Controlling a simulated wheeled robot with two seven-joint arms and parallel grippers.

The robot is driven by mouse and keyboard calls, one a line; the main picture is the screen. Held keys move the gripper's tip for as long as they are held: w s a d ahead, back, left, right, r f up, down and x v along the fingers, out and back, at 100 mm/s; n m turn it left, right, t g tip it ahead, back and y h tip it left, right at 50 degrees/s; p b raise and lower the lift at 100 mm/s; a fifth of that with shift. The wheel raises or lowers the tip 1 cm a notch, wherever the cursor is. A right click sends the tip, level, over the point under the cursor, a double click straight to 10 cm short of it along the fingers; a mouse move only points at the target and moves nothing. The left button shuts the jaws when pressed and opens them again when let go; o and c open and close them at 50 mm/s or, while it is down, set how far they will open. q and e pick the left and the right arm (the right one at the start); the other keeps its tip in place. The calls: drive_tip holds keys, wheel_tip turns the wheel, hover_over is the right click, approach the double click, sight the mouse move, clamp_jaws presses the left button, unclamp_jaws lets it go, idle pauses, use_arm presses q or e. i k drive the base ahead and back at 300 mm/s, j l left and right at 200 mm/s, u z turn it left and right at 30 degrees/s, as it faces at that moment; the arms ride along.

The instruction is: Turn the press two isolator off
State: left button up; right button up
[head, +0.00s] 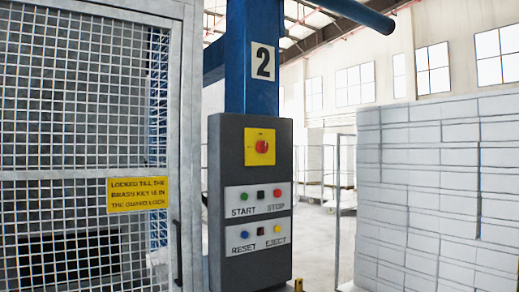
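The isolator (262,147) is a red rotary knob on a yellow square plate, high on a dark grey control box (232,165). The box is on a blue column (251,90) with a white sign (262,62) reading 2 above it. The knob is too small for me to read its setting. Below it are a START/STOP panel (258,198) and a RESET/EJECT panel (258,235), each with small coloured buttons. Neither of my grippers is in view.
A mesh guard gate (85,110) fills the left, with a yellow sign (138,194) about a brass key and guard lock. A tall stack of white blocks (430,190) stands at the right. A wheeled cage (344,165) stands behind. Open floor (312,240) shows between box and stack.

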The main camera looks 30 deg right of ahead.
sight(262, 147)
drive_tip(key=l+z, duration=0.45)
drive_tip(key=i+l+z, duration=0.15)
drive_tip(key=z, duration=0.3)
drive_tip(key=i+l+z, duration=0.1)
drive_tip(key=i+l, duration=0.2)
drive_tip(key=l, duration=0.25)
drive_tip(key=i+l, duration=0.3)
drive_tip(key=l, duration=0.25)
drive_tip(key=i+l+z, duration=0.15)
drive_tip(key=i+l, duration=0.15)
drive_tip(key=l, duration=0.25)
drive_tip(key=i+l+z, duration=0.1)
drive_tip(key=i+l, duration=0.2)
drive_tip(key=l, duration=0.2)
